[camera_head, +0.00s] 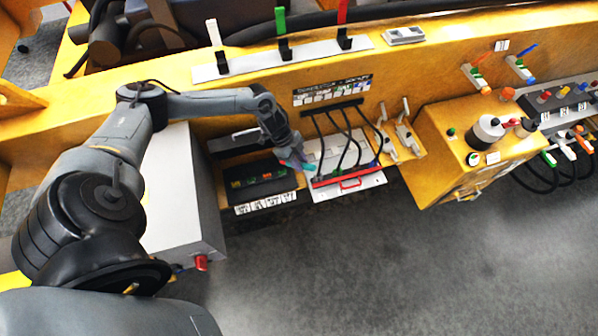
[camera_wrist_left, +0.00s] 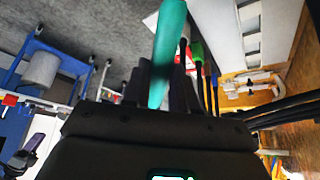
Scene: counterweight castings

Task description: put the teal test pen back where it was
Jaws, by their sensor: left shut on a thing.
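The teal test pen (camera_wrist_left: 167,48) is gripped in my left gripper (camera_wrist_left: 165,88), its teal body pointing up the picture in the left wrist view. In the head view my left gripper (camera_head: 288,152) reaches down in front of the yellow rail, between a black box and a white panel. A small piece of the teal pen (camera_head: 297,164) shows at its fingertips there. I cannot tell whether the pen touches anything below. My right gripper is in neither view.
A black box with coloured labels (camera_head: 255,181) sits left of the gripper. A white panel with a red handle (camera_head: 349,186) and black cables is close on the right. A grey cabinet (camera_head: 190,190) stands further left. White, green and red upright handles line a white strip (camera_head: 262,63).

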